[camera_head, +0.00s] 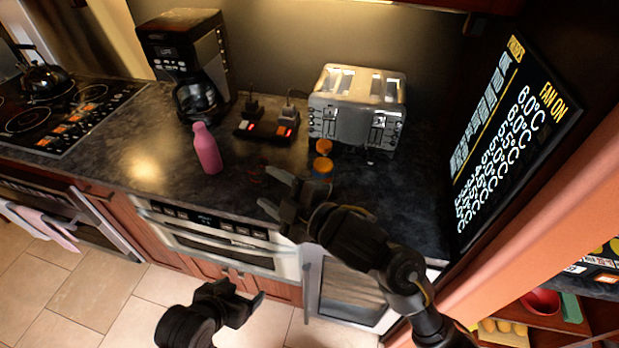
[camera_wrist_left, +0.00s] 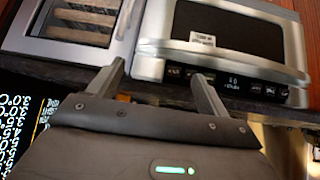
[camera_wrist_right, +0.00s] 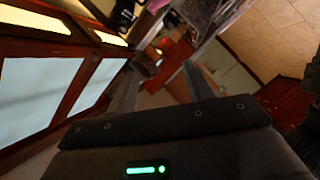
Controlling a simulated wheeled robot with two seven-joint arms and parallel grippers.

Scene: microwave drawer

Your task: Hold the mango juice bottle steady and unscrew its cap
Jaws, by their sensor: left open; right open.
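A pink bottle (camera_head: 207,150) stands upright on the dark counter, left of my right gripper. Two small items with orange tops, one behind (camera_head: 323,146) and one in front (camera_head: 321,165), stand before the toaster. No label is readable, so I cannot tell which is the mango juice bottle. My right gripper (camera_head: 267,188) is open and empty over the counter's front edge, right of the pink bottle. My left gripper (camera_head: 246,292) is open and empty, lower, in front of the cabinets.
A silver toaster (camera_head: 357,108), a coffee maker (camera_head: 185,55) and a dark item with red lights (camera_head: 267,126) stand at the back. A stove (camera_head: 60,115) is at left. A built-in oven drawer (camera_head: 225,245) is below the counter. A lit screen (camera_head: 505,130) stands at right.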

